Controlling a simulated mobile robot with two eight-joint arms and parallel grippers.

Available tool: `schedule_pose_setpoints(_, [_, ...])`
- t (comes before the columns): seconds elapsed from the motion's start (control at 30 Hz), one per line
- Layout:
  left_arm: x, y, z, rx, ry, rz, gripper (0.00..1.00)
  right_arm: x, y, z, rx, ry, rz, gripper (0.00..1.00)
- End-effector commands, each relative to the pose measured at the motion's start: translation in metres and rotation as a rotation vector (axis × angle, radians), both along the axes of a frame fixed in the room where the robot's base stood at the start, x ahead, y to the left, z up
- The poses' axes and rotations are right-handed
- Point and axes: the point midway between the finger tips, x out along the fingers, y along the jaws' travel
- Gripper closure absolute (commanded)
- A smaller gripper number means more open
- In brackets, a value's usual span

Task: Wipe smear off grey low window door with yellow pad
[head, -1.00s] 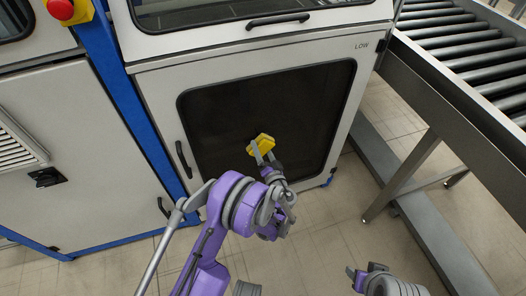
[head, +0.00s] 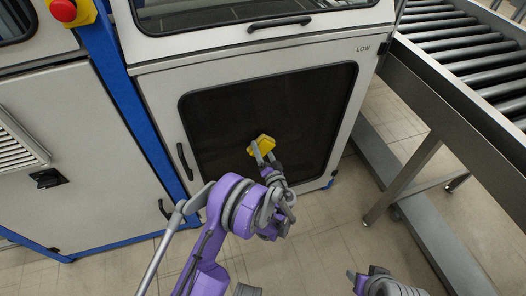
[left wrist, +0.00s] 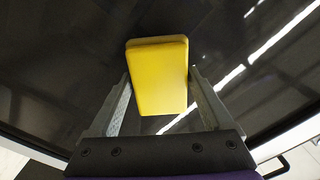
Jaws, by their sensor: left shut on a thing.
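The grey low door (head: 163,105) stands shut, marked LOW at its upper right, with a dark window (head: 304,105) in it. My left gripper (head: 264,157) is shut on the yellow pad (head: 263,143) in front of the middle of the window. In the left wrist view the pad (left wrist: 158,75) sits between the two fingers, close to the dark pane; I cannot tell whether it touches. No smear can be made out on the window. My right gripper (head: 360,280) is at the bottom right, away from the door, empty as far as I see.
A roller conveyor (head: 455,45) with a metal frame and legs stands to the right. The door's black handle (head: 184,161) is at its left edge. A blue post (head: 135,100) and a grey cabinet (head: 75,150) lie left. Tiled floor is free below.

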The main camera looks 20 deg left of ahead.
Motion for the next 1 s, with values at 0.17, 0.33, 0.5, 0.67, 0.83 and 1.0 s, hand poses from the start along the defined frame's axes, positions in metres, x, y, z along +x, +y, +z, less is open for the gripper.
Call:
schedule_pose_setpoints(0.17, [0.003,0.002,0.0,0.0,-0.001,0.001,0.6,0.0,0.0,0.0,0.0,0.0,0.0,0.46])
schedule_pose_setpoints(0.33, [0.006,0.005,0.0,0.0,0.0,0.001,0.6,0.0,0.0,0.0,0.0,0.0,0.0,0.46])
schedule_pose_setpoints(0.5, [0.009,0.007,0.0,0.0,-0.001,0.002,0.6,0.0,0.0,-0.001,0.0,0.0,0.0,0.46])
schedule_pose_setpoints(0.67, [0.011,0.008,0.0,0.0,0.0,0.001,0.6,0.0,0.0,-0.001,0.0,0.0,0.0,0.46])
schedule_pose_setpoints(0.83, [0.013,0.009,0.0,0.0,-0.001,0.001,0.6,0.0,0.0,-0.001,0.0,0.0,0.0,0.46])
schedule_pose_setpoints(1.0, [0.017,0.003,0.0,0.0,0.0,0.0,0.6,0.0,0.0,-0.002,0.0,0.001,0.0,0.46])
